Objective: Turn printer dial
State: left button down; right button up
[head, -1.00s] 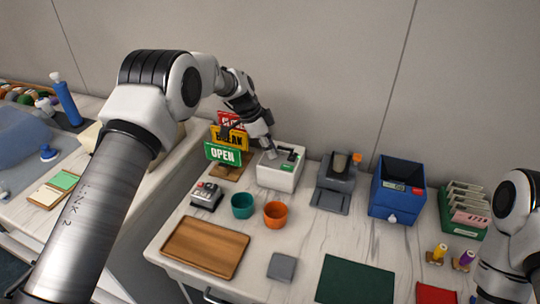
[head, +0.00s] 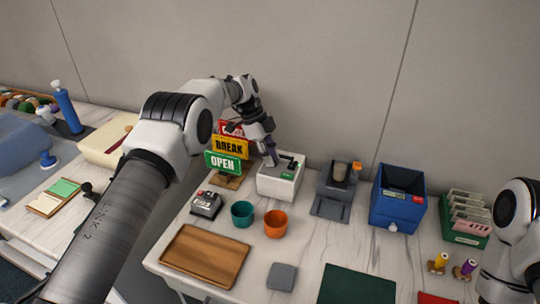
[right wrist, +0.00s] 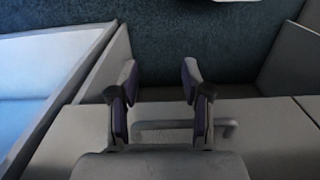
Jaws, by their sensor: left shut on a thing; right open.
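The printer (head: 279,184) is a small white box with a dark top and a green label on its front, at the back of the table in the head view. My left gripper (head: 270,160) reaches down onto the printer's top left part and is shut on the dial there. The dial itself is hidden by the gripper. My right gripper (right wrist: 158,95) is open and empty in the right wrist view, above a grey cabinet front with a bar handle (right wrist: 185,128).
Signs reading OPEN (head: 222,162) and BREAK (head: 230,145) stand just left of the printer. A teal cup (head: 242,213), an orange cup (head: 275,223) and a wooden tray (head: 205,255) are in front. A grey device (head: 336,190) and a blue bin (head: 398,196) stand right.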

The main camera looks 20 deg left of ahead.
pick_arm(q)
jog(key=shift+s+f, duration=0.15)
jog(key=shift+f, duration=0.15)
jog(key=c, duration=1)
grip_release()
jog(key=shift+d, duration=0.1)
jog(key=shift+r, duration=0.2)
jog(key=v, duration=1.2)
jog(key=shift+w, duration=0.25)
